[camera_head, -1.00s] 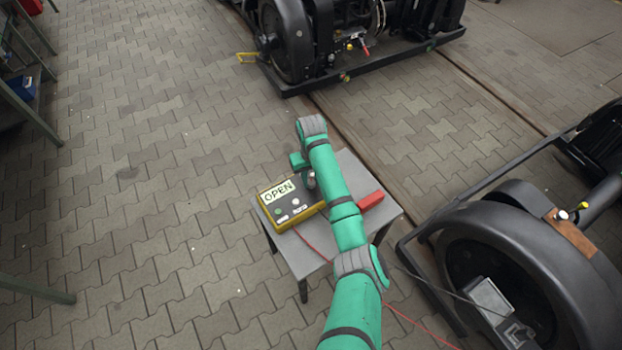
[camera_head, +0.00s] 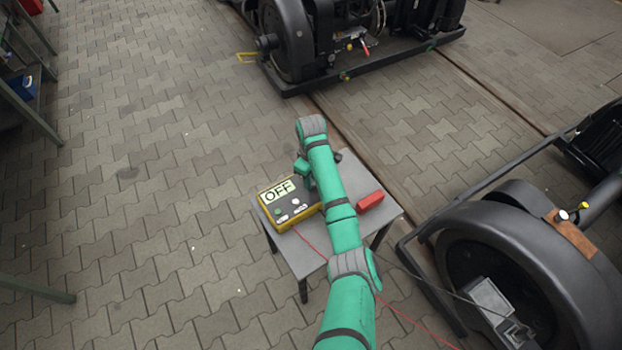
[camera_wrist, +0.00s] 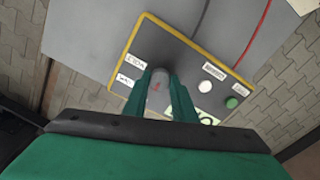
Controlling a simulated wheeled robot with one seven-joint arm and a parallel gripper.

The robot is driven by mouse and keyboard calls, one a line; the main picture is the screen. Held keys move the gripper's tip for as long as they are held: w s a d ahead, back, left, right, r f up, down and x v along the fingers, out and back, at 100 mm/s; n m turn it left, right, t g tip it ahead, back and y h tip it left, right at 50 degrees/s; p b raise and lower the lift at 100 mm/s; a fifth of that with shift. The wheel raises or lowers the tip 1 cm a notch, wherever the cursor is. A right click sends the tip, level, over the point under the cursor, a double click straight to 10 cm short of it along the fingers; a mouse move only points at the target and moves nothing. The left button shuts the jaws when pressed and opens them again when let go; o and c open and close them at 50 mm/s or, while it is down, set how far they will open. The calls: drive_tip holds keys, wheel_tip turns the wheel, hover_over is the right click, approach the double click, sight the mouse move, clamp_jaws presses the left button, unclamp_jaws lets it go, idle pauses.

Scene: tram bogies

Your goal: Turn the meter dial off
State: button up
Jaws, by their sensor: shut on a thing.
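The meter (camera_head: 290,202) is a yellow-edged box with a dark top, on a small grey table (camera_head: 310,262). Its display (camera_head: 278,190) reads OFF in the head view. The grey cylindrical dial (camera_wrist: 157,94) stands on the meter's top (camera_wrist: 180,62) in the wrist view. My gripper (camera_wrist: 160,80) is directly over the meter, its two green fingers shut on the dial, one on each side. In the head view my arm hides the dial and the fingertips. The display is mostly covered in the wrist view.
A red cable (camera_head: 310,243) runs from the meter. A black wheel and frame (camera_head: 490,250) stand close at right; another bogie (camera_head: 345,45) is at the back. The paved floor at left is clear.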

idle(0.4)
drive_tip(key=o, duration=1)
drive_tip(key=shift+o, duration=0.2)
wheel_tip(320, 180, up, 11)
drive_tip(key=shift+a+f, duration=0.1)
drive_tip(key=shift+f, duration=0.05)
